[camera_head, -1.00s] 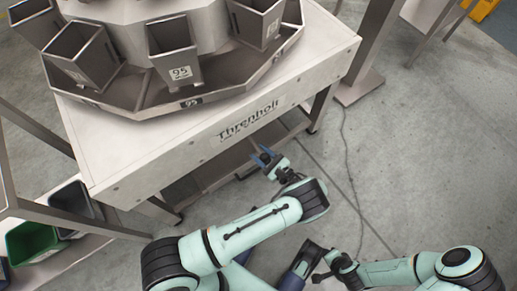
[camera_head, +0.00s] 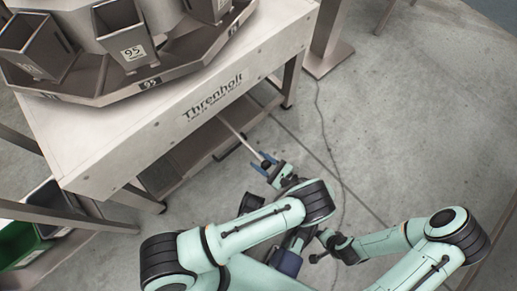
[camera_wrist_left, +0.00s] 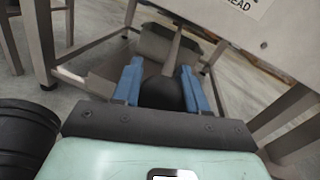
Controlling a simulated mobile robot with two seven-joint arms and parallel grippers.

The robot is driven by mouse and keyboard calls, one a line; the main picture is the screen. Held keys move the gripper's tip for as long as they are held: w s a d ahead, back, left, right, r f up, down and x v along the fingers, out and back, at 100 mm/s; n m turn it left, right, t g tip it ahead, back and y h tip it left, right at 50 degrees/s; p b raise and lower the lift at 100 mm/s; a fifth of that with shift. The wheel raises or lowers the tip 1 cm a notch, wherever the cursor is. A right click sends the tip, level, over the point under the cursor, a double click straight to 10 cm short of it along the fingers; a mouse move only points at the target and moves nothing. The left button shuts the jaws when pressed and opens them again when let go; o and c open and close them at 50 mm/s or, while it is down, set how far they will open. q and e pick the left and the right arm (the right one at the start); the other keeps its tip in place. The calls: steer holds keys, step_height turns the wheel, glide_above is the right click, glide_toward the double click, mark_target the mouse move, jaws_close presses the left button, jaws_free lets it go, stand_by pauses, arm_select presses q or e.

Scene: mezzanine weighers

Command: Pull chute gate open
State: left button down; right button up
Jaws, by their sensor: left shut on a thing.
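The chute gate's handle is a pale rod (camera_head: 237,132) that sticks out from under the front of the weigher's white housing (camera_head: 130,150). It ends in a black knob (camera_wrist_left: 161,94). My left gripper (camera_head: 267,164) has its blue fingers shut on this knob, out over the floor in front of the machine. In the left wrist view the knob sits between the two fingers (camera_wrist_left: 160,88), with the rod running away from it under the housing. The gate plate itself is hidden. My right gripper (camera_head: 325,246) is low at the right, away from the handle; its fingers are unclear.
Grey hoppers (camera_head: 123,38) stand around the weigher's top. A green bin (camera_head: 18,243) sits at the lower left, behind a sloping rail. A steel post (camera_head: 326,38) stands right of the machine. The concrete floor (camera_head: 395,130) to the right is open.

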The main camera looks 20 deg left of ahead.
arm_select(q)
steer(key=shift+s+d, duration=0.1)
steer(key=shift+d, duration=0.2)
steer(key=c, duration=0.6)
jaws_free()
steer(key=s+d, duration=0.1)
steer(key=d, duration=0.7)
steer(key=s+d, duration=0.1)
steer(key=d, duration=0.4)
steer(key=shift+s+d+b, duration=0.1)
steer(key=shift+s+b, duration=0.25)
steer(key=shift+b, duration=0.05)
arm_select(e)
steer(key=shift+s+d+f+g, duration=0.15)
steer(key=shift+s+f+g, duration=0.15)
steer(key=shift+s+f, duration=0.45)
steer(key=shift+r, duration=0.2)
